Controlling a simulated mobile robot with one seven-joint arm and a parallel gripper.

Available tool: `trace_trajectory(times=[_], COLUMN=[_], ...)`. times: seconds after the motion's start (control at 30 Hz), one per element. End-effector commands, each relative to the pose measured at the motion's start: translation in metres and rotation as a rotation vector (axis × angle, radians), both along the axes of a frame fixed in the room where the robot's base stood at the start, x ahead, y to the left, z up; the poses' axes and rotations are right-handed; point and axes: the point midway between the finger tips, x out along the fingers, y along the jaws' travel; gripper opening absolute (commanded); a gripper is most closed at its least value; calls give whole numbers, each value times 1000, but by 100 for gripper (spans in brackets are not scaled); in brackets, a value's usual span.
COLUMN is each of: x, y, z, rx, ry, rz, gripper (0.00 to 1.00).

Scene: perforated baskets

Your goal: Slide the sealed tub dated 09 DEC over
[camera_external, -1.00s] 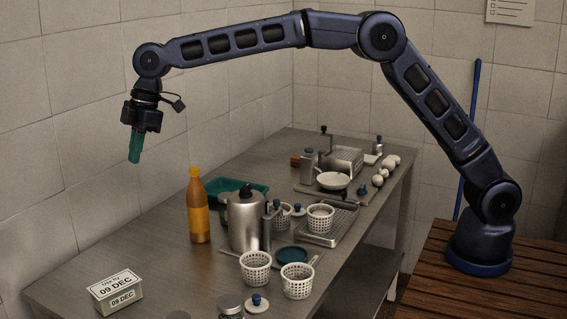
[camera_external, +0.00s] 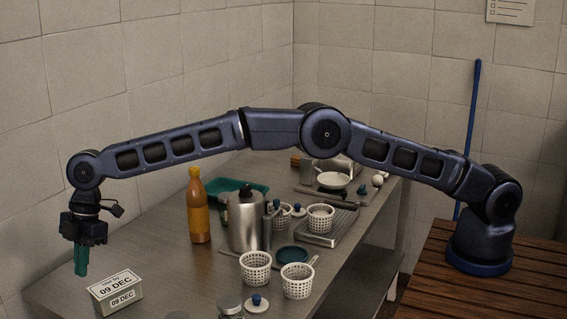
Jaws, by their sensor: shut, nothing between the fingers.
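The sealed tub dated 09 DEC (camera_external: 117,293) is a small white box with its label on the top and the front side. It sits upright on the near left end of the steel table. My gripper (camera_external: 81,274) has teal fingers pointing down, shut with nothing between them. In the picture its tips are just up and left of the tub, apart from it. Whether the tips touch the table I cannot tell.
An orange bottle (camera_external: 199,208) and a steel kettle (camera_external: 244,222) stand behind and right of the tub. White perforated baskets (camera_external: 297,281) and a glass jar (camera_external: 230,305) are to the right. The steel table (camera_external: 165,262) is bare between tub and bottle.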

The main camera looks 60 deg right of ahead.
Motion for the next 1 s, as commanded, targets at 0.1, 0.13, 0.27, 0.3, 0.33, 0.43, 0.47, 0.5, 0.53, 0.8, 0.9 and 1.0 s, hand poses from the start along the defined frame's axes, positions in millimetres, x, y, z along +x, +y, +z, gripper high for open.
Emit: trace_trajectory(times=[0.1,0.13,0.27,0.3,0.33,0.43,0.47,0.5,0.53,0.8,0.9,1.0], x=[0,0,0,0,0,0,0,0,0,1,0,1], y=[4,6,13,15,16,21,22,24,25,25,19,13], z=[-13,-18,-39,-45,-50,-61,-65,-70,-73,-88,-88,-88], rx=[-2,-2,-1,-2,-2,-1,-1,-1,-2,0,-1,0], ry=[1,1,0,0,1,0,0,0,1,0,-1,-2], rz=[0,0,-1,-1,-1,0,0,0,-1,-2,-1,-2], gripper=[0,0,0,0,0,0,0,0,0,0,0,0])
